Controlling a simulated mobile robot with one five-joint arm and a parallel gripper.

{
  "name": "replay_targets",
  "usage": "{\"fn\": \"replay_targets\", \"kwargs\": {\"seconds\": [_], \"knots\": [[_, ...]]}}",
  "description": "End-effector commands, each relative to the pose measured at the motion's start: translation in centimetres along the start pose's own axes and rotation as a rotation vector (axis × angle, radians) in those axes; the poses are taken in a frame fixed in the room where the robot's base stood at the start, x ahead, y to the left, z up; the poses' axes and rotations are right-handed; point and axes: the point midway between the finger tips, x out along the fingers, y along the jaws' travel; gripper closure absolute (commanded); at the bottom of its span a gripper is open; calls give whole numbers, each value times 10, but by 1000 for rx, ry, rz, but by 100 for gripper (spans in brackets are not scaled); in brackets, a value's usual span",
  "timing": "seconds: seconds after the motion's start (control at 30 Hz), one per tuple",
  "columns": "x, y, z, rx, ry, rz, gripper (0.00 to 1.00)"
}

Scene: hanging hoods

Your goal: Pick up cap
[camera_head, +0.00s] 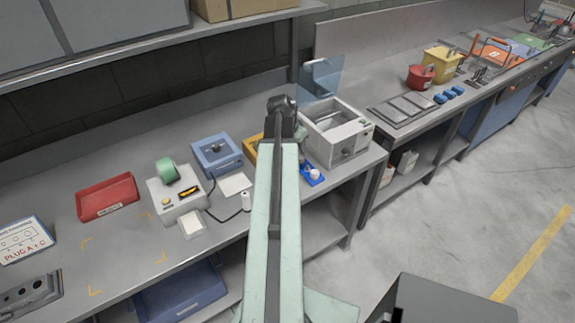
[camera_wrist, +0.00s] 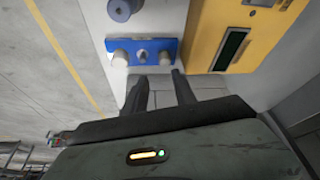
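A small blue holder (camera_wrist: 143,46) lies on the bench in the wrist view, just beyond my fingertips. It carries a pale round cap-like piece (camera_wrist: 120,58) at its left end, another pale piece (camera_wrist: 167,57) at its right end, and a small grey-blue piece (camera_wrist: 142,55) between them. I cannot tell which is the cap. My gripper (camera_wrist: 158,76) is open and empty, its two dark fingers apart and below the holder in the picture. In the head view the blue holder (camera_head: 312,178) shows with one white piece (camera_head: 315,173); my arm hides my gripper.
In the head view a white box (camera_head: 337,132) stands behind the holder. A blue box (camera_head: 216,154) and red tray (camera_head: 107,196) are left.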

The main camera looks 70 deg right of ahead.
Motion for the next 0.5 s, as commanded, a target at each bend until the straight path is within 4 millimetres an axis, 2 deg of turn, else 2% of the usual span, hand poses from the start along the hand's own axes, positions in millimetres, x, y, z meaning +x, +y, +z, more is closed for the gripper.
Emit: {"fn": "replay_targets", "kwargs": {"seconds": [0.03,0.27,0.4,0.5], "knots": [[8,0,3,0,0,0,67],[11,-5,6,-8,0,-3,67],[29,-9,10,-13,0,-6,67],[34,-10,11,-16,0,-7,67]]}}
